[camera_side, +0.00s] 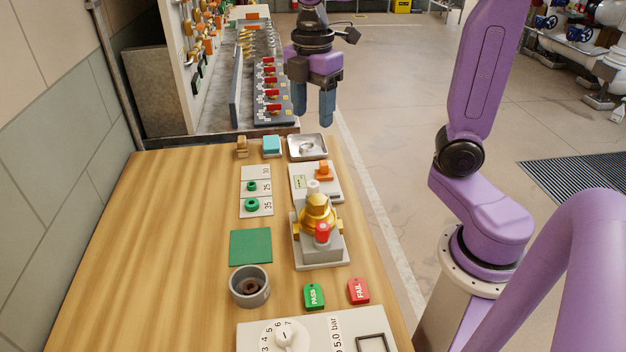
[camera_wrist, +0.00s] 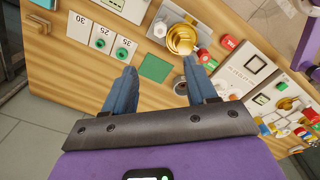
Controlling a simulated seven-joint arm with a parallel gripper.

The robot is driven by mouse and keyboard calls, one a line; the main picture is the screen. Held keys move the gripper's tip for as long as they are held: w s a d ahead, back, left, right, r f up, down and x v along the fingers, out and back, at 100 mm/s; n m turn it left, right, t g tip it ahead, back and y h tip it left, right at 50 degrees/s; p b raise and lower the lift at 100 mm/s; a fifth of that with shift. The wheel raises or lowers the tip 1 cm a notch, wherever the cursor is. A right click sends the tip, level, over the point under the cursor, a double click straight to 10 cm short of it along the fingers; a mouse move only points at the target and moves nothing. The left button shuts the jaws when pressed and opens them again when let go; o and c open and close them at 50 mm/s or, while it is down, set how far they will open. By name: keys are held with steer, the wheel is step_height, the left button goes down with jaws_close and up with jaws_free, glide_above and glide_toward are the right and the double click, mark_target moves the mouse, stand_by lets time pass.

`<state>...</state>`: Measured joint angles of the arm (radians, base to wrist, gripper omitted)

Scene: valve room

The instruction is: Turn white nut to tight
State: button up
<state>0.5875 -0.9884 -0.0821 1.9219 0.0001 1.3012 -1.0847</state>
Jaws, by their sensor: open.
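The brass valve (camera_side: 316,212) stands on a grey block on a pale base plate, right of the table's middle. A small white round part, seemingly the white nut (camera_side: 313,187), sits at the valve's far side. In the wrist view the white part (camera_wrist: 160,29) shows left of the brass valve (camera_wrist: 181,39). A red cap (camera_side: 322,232) is on the valve's near side. My gripper (camera_side: 328,110) is open and empty, raised beyond the table's far end and apart from the valve. Its fingers (camera_wrist: 160,72) show spread in the wrist view. The nut's tightness cannot be told.
A green mat (camera_side: 251,247), a grey cup (camera_side: 249,287) and cards with green rings (camera_side: 252,187) lie left of the valve. Green PASS (camera_side: 314,296) and red FAIL (camera_side: 358,291) tags lie nearer. A metal tray (camera_side: 307,147) is at the far end. The table's left side is clear.

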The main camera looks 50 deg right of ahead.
mark_target(313, 184)
step_height(313, 184, down, 17)
steer(key=shift+f, duration=0.15)
stand_by(0.5)
steer(key=c, duration=1.1)
